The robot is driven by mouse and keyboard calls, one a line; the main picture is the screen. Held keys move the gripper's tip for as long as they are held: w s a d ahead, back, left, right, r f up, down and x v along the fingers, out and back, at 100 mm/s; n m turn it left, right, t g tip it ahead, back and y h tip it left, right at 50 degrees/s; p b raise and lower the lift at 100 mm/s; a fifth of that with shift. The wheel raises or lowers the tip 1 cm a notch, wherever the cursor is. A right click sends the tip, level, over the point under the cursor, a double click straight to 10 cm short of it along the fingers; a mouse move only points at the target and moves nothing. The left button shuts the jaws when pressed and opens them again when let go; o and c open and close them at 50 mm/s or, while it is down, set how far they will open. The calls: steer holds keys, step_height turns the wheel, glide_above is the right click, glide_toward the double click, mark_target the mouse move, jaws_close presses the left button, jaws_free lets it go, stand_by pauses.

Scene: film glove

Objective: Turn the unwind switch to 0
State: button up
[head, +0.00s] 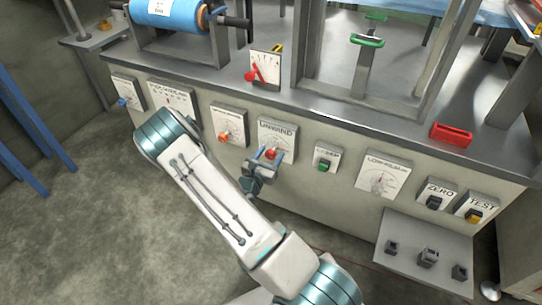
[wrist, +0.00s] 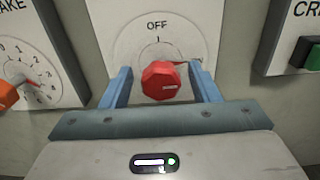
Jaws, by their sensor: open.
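The unwind switch is a red knob (head: 271,153) on a white plate labelled UNWIND (head: 277,135) on the machine's front panel. A gap shows between the knob and each finger. A 0 on the dial cannot be made out.
An orange knob (head: 224,138) is on the plate to the left, and a green button (head: 323,165) is to the right. Farther right are the ZERO switch (head: 434,202) and the TEST switch (head: 473,215).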

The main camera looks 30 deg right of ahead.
steer(key=shift+d, duration=0.1)
steer(key=c, duration=1)
steer(key=shift+o, duration=0.2)
steer(key=shift+r+n+p, duration=0.1)
steer(key=shift+n+p, duration=0.2)
steer(key=shift+p, duration=0.05)
steer(key=n+p, duration=0.2)
steer(key=shift+r+n+p, duration=0.15)
steer(key=shift+n+p, duration=0.15)
steer(key=shift+p, duration=0.05)
steer(key=n+p, duration=0.4)
steer(key=n, duration=0.1)
steer(key=n+p, duration=0.2)
steer(key=n, duration=0.3)
steer(key=shift+p, duration=0.3)
steer(key=n, duration=0.2)
steer(key=n+p, duration=0.1)
steer(key=n, duration=0.1)
steer(key=shift+f+n, duration=0.2)
steer(key=shift+n, duration=0.1)
